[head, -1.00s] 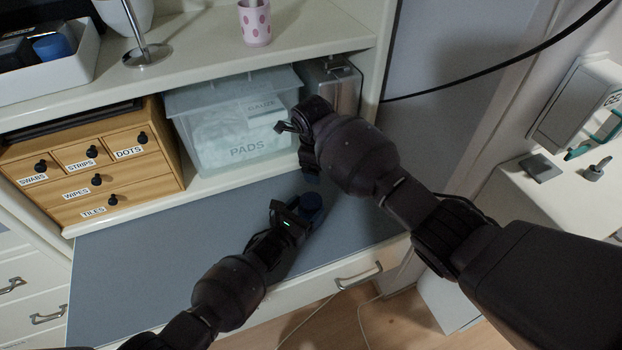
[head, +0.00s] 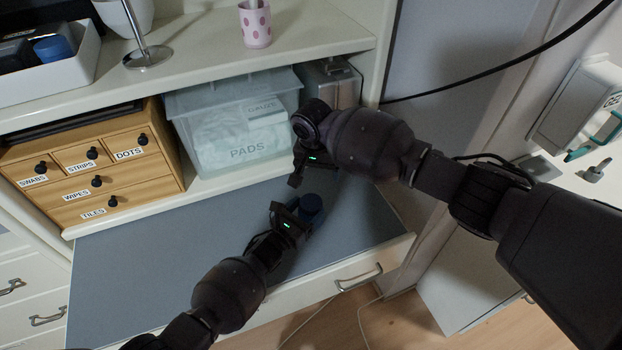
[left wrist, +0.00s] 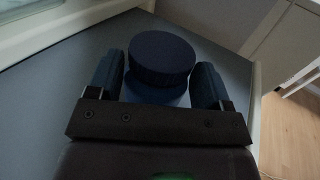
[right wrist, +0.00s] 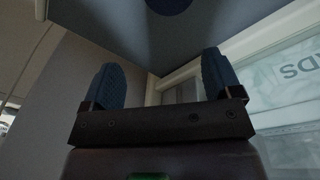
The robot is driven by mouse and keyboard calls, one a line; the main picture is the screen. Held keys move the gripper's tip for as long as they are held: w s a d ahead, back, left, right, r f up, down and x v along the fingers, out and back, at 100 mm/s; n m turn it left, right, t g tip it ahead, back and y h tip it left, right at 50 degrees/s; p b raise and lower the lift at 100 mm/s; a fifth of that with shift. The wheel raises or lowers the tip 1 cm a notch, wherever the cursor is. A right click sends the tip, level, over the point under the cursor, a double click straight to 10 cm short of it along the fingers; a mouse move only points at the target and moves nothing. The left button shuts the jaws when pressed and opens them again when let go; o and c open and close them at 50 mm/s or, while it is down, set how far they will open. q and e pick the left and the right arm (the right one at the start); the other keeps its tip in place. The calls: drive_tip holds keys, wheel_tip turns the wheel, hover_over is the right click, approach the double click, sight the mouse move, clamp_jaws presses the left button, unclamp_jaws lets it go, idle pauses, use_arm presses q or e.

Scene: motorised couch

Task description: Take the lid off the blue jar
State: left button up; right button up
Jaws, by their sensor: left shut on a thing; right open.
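The blue jar (left wrist: 155,94) stands on the grey-blue worktop, with its dark blue round lid (left wrist: 162,56) on top. In the head view the lid (head: 311,202) shows small and dark, partly beside my left gripper. My left gripper (left wrist: 158,80) is shut on the jar's body below the lid, one finger on each side. My right gripper (head: 298,180) is open and empty, just behind and above the jar, apart from it. In the right wrist view a dark round part of the jar or lid (right wrist: 168,4) shows at the top edge, beyond the open fingers.
A clear bin labelled PADS (head: 240,125) stands behind my right gripper, next to a metal canister (head: 335,85). A wooden drawer box (head: 95,160) is at the left. The worktop (head: 160,260) is bare at left. A shelf (head: 200,60) overhangs the back.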

sight(311, 202)
drive_tip(key=n, duration=0.1)
drive_tip(key=s+n, duration=0.1)
drive_tip(key=n, duration=0.1)
drive_tip(key=shift+a+f+g, duration=0.15)
drive_tip(key=shift+f+g, duration=0.15)
drive_tip(key=shift+f, duration=0.05)
drive_tip(key=n, duration=0.2)
drive_tip(key=s+n, duration=0.1)
drive_tip(key=shift+a+f+y, duration=0.25)
drive_tip(key=shift+a+y, duration=0.05)
drive_tip(key=shift+a, duration=0.05)
drive_tip(key=n, duration=0.2)
drive_tip(key=shift+s+a+n+g, duration=0.2)
drive_tip(key=shift+a+n+g, duration=0.1)
drive_tip(key=shift+n, duration=0.1)
drive_tip(key=n, duration=0.3)
drive_tip(key=shift+a+y, duration=0.1)
drive_tip(key=shift+y, duration=0.2)
drive_tip(key=shift+f, duration=4)
drive_tip(key=shift+c, duration=0.3)
drive_tip(key=c, duration=0.9)
drive_tip(key=shift+n, duration=1.9)
